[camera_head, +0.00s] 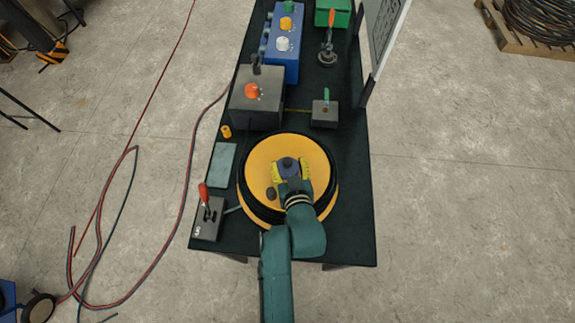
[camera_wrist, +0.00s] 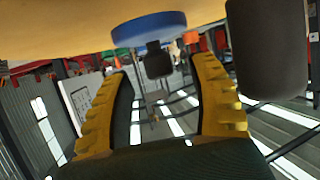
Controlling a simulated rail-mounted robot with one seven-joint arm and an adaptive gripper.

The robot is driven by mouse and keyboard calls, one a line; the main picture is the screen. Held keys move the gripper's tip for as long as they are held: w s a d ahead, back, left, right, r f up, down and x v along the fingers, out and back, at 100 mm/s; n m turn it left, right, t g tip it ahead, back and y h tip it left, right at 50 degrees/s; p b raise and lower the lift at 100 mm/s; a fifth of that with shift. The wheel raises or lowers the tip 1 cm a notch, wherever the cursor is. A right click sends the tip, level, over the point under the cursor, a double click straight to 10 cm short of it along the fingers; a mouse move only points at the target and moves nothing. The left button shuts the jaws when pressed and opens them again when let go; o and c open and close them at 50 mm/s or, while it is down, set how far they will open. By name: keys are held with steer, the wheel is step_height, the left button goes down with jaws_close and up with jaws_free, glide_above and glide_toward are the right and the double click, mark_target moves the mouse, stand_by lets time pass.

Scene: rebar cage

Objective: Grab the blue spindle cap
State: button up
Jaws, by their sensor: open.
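The blue spindle cap (camera_head: 288,162) sits at the middle of a yellow reel (camera_head: 262,152) with a black rim. In the wrist view the cap (camera_wrist: 148,27) is a flat blue disc with a dark knob (camera_wrist: 158,62), against the reel's yellow face (camera_wrist: 60,28), which shows at the top. My gripper (camera_head: 290,170) is over the reel, its yellow fingers either side of the cap in the head view. In the wrist view my gripper (camera_wrist: 160,68) is open, with the dark knob between the fingertips and a gap on both sides.
A dark upright handle (camera_head: 271,193) stands on the reel; it is close to one finger in the wrist view (camera_wrist: 265,48). A lever box (camera_head: 208,222) and grey plate (camera_head: 223,165) lie left of the reel. Boxes with knobs (camera_head: 257,98) stand behind it.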

steer(key=shift+x, duration=1.05)
jaws_close()
